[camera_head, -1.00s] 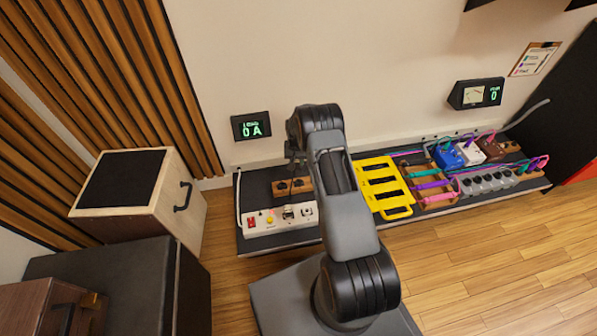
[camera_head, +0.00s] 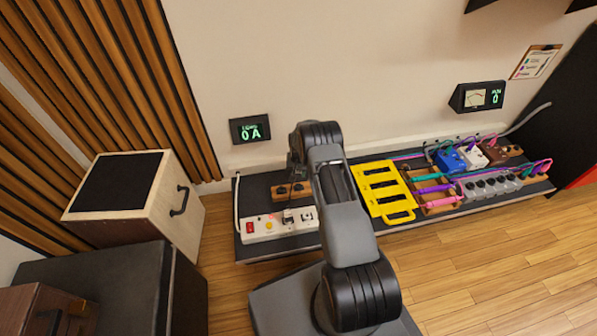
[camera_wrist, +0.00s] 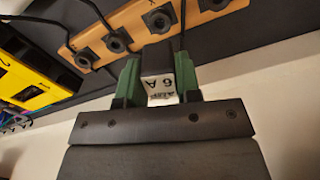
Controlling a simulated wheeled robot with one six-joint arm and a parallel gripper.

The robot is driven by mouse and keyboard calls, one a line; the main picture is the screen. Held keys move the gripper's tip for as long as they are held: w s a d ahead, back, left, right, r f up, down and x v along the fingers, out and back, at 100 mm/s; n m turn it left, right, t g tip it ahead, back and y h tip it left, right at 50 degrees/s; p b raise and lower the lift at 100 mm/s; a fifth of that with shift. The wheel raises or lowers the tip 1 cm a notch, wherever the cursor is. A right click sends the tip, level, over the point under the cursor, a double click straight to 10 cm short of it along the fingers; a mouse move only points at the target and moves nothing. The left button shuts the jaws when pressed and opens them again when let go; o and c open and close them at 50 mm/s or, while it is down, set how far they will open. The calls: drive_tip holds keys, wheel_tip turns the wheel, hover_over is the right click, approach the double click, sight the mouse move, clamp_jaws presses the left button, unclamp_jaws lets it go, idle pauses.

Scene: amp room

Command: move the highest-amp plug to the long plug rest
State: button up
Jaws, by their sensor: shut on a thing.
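My gripper (camera_wrist: 158,80), with green fingers, is shut on a dark plug (camera_wrist: 157,58). The plug's white label reads upside down, apparently "6 A". In the wrist view a long wooden plug rest (camera_wrist: 137,30) with several dark square sockets lies just beyond the held plug; I cannot tell whether they touch. Black cables run up from some sockets. In the head view the wooden rest (camera_head: 281,194) lies behind the white power strip (camera_head: 262,238), and my arm hides part of it. My gripper is mostly hidden behind my arm there.
A yellow slotted rack (camera_head: 373,176) stands right of my arm, with coloured cables, a blue pedal (camera_head: 449,160) and other pedals beyond. A wooden speaker box (camera_head: 180,215) stands at the left. Wooden floor is open at front right.

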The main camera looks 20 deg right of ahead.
sight(299, 179)
drive_tip(key=shift+f+b, duration=1.3)
drive_tip(key=shift+f, duration=1.25)
drive_tip(key=shift+f+b, duration=0.55)
drive_tip(key=shift+b, duration=0.15)
drive_tip(key=o, duration=1)
drive_tip(key=shift+r, duration=0.1)
wheel_tip(299, 179, up, 14)
drive_tip(key=p, duration=0.5)
drive_tip(key=shift+f, duration=0.2)
